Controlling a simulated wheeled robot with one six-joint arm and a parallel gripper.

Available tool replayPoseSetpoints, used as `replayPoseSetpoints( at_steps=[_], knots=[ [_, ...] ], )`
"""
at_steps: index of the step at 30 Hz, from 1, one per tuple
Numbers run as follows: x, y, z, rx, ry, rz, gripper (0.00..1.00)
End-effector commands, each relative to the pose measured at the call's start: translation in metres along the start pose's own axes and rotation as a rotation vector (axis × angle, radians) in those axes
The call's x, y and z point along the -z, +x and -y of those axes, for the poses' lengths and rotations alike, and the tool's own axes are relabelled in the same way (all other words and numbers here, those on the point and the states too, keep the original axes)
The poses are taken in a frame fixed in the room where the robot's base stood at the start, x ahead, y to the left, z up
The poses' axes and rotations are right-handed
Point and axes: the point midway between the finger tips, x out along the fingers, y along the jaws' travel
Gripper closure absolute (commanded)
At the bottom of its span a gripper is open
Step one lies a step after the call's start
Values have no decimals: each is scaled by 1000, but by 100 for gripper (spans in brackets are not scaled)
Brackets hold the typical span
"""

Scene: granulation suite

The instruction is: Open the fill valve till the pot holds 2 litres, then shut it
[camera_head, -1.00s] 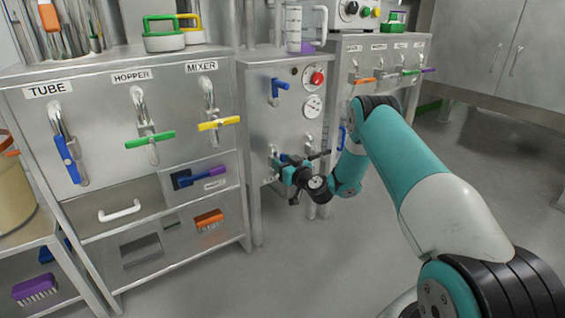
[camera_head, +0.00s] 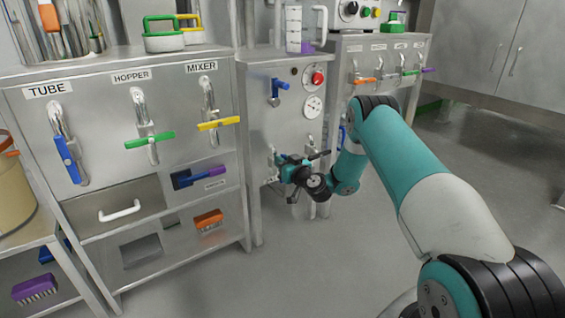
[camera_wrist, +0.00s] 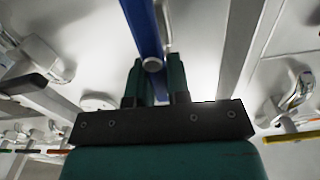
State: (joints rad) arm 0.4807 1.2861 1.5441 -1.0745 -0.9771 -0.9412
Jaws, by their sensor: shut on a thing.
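My gripper (camera_head: 283,164) is at the lower front of the middle steel cabinet in the head view. In the wrist view its two dark green fingers (camera_wrist: 153,78) are shut on a blue lever handle (camera_wrist: 143,25), whose near end shows between the fingertips. The lever is mostly hidden by my gripper in the head view, and its valve label cannot be read. A clear graduated vessel (camera_head: 293,28), possibly the pot, stands on top of this cabinet. Its liquid level is too small to tell.
Another blue lever (camera_head: 280,87), a red button (camera_head: 317,78) and a round gauge (camera_head: 313,106) are above my gripper. The left cabinet carries TUBE (camera_head: 67,158), HOPPER (camera_head: 150,139) and MIXER (camera_head: 218,123) levers. The floor in front is clear.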

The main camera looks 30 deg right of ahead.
Motion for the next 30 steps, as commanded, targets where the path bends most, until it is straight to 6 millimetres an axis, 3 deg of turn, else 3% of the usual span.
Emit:
replayPoseSetpoints(
  at_steps=[30],
  knots=[
    [-11,0,-20,1,886,4,100]
  ],
)
